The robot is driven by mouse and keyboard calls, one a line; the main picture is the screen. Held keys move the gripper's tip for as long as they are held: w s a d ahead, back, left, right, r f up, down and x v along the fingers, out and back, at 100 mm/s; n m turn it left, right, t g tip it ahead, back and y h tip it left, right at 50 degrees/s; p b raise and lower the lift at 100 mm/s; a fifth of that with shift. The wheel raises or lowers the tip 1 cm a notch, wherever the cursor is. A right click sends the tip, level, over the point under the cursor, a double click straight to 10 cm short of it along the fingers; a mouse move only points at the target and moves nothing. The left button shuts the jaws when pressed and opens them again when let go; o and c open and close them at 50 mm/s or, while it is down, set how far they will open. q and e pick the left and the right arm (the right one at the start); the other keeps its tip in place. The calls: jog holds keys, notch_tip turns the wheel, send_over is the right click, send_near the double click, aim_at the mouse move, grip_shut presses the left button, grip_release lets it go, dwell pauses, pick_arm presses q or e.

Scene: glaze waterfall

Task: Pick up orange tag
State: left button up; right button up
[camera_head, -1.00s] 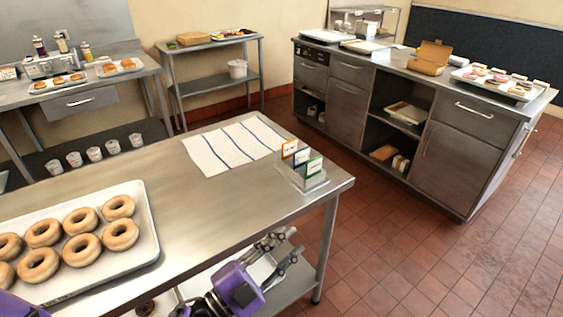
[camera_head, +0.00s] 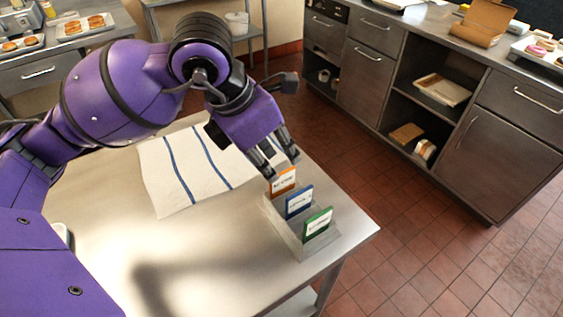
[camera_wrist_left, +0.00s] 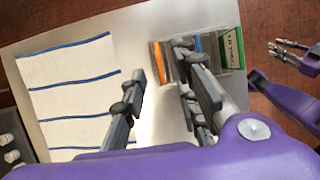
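The orange tag (camera_head: 283,182) stands upright in a metal holder (camera_head: 289,236) near the table's corner. It is the farthest of three tags in the head view, before a blue tag (camera_head: 299,201) and a green tag (camera_head: 318,223). My left gripper (camera_head: 284,160) is open and empty, just above the orange tag and pointing down. In the left wrist view, the orange tag (camera_wrist_left: 163,62) shows between and beyond the parted fingers; contact cannot be told. The right fingers partly hide the blue tag. My right gripper (camera_wrist_left: 286,52) shows only in the left wrist view, with fingers apart and empty.
A white towel with blue stripes (camera_head: 178,178) lies flat on the steel table (camera_head: 200,255), left of the holder. A counter with shelves (camera_head: 440,100) stands beyond, across the red tile floor. The table's front area is clear.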

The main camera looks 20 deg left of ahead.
aim_at(281, 172)
pick_arm(q)
jog(key=x, duration=0.7)
jog(key=shift+s+a+f, duration=0.1)
jog(key=shift+a+f, duration=0.05)
jog(key=shift+a, duration=0.05)
grip_shut()
